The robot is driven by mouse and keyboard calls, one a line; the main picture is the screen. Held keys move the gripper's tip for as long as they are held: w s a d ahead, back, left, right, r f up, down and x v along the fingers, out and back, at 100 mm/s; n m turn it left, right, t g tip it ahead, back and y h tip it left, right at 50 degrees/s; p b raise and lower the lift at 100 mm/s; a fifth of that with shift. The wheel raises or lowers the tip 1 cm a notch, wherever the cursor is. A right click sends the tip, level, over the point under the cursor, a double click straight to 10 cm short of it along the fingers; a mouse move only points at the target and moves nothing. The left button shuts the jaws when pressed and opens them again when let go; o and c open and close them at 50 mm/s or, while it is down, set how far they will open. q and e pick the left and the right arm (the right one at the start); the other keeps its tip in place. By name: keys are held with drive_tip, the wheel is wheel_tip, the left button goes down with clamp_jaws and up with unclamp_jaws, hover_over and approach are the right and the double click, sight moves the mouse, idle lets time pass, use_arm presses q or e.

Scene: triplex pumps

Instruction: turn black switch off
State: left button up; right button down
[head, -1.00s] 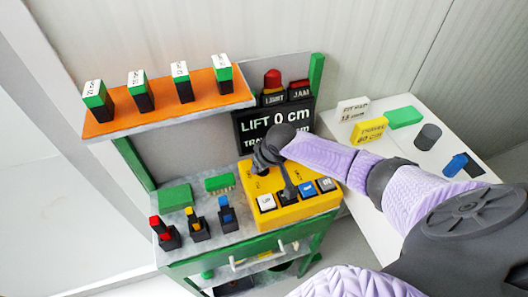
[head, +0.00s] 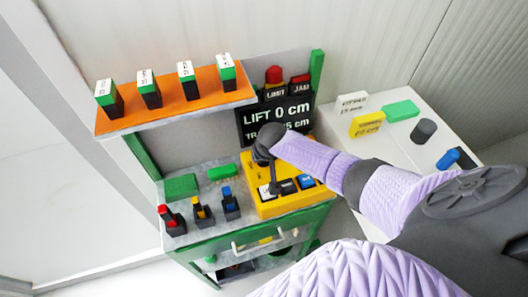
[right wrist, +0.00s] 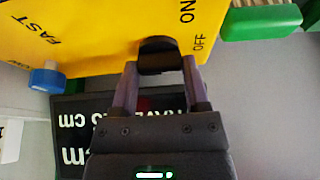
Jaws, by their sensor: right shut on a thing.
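The yellow control panel (head: 290,208) sits on the workbench. My right gripper (head: 262,158) is over its back left part in the head view, where the wrist hides the switch and the fingertips. In the right wrist view, the black switch (right wrist: 158,48) sits on the yellow panel (right wrist: 100,35) between the fingertips of my right gripper (right wrist: 158,68), which is shut on it. The words ON and OFF are printed beside the switch, with OFF nearer the panel edge. FAST is printed farther left. My left gripper is not in view.
A black display (head: 285,118) reading LIFT 0 cm stands behind the panel. A dark lever (head: 274,183) and several buttons are on the panel. A green block (head: 222,172) lies left of it. An orange shelf (head: 170,112) stands behind.

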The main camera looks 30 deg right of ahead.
drive_tip(key=shift+c, duration=0.4)
unclamp_jaws()
drive_tip(key=shift+r, duration=0.1)
drive_tip(key=d+p+v, duration=0.1)
drive_tip(key=p+v, duration=0.3)
drive_tip(key=v, duration=0.5)
drive_tip(key=shift+a+r+p, duration=0.35)
drive_tip(key=shift+a, duration=0.15)
drive_tip(key=shift+s+a, duration=0.1)
drive_tip(key=shift+s, duration=0.1)
